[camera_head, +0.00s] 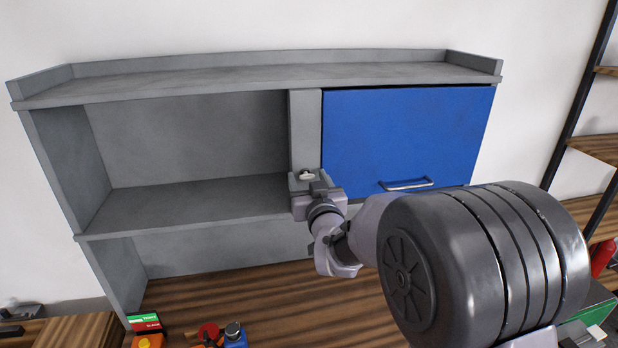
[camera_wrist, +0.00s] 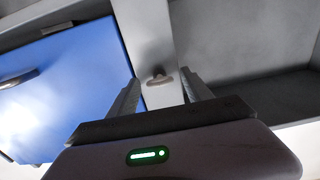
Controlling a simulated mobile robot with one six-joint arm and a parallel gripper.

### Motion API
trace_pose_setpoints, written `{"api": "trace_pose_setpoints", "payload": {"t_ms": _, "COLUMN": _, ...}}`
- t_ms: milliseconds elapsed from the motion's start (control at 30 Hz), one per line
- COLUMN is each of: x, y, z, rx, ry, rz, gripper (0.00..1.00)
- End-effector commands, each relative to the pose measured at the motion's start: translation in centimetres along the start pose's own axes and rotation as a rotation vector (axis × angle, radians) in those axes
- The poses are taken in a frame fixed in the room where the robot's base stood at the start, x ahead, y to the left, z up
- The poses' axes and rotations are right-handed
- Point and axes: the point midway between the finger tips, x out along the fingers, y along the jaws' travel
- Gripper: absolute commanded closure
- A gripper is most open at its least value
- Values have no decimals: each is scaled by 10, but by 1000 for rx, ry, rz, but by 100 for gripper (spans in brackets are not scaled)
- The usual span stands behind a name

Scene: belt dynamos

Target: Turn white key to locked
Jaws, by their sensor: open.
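The small pale key (camera_head: 307,175) sits on the grey upright post (camera_head: 305,125) of the cabinet, left of the blue door (camera_head: 405,135). In the wrist view the key (camera_wrist: 160,78) shows on the post between my two fingers, with its wide part lying roughly across the picture. My gripper (camera_head: 308,181) is at the post in the head view, partly covering the area around the key. In the wrist view my gripper (camera_wrist: 160,88) is open, one finger on each side of the key, with gaps visible. The lock's markings cannot be made out.
The blue door is closed and has a metal handle (camera_head: 406,185). An open, empty shelf bay (camera_head: 190,150) lies left of the post. Below, the wooden worktop (camera_head: 270,300) holds a red and green box (camera_head: 146,324) and small blue and red items (camera_head: 235,335).

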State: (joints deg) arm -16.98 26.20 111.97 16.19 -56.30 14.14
Motion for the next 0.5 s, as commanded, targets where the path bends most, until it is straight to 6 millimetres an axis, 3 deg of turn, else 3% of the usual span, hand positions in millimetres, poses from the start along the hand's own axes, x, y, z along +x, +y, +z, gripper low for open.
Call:
{"api": "trace_pose_setpoints", "payload": {"t_ms": 167, "x": 0, "y": 0, "z": 0, "rx": 0, "ry": 0, "rz": 0, "gripper": 42}}
{"api": "trace_pose_setpoints", "payload": {"t_ms": 433, "x": 0, "y": 0, "z": 0, "rx": 0, "ry": -1, "rz": 0, "gripper": 95}}
{"api": "trace_pose_setpoints", "payload": {"t_ms": 500, "x": 0, "y": 0, "z": 0, "rx": 0, "ry": -1, "rz": 0, "gripper": 100}}
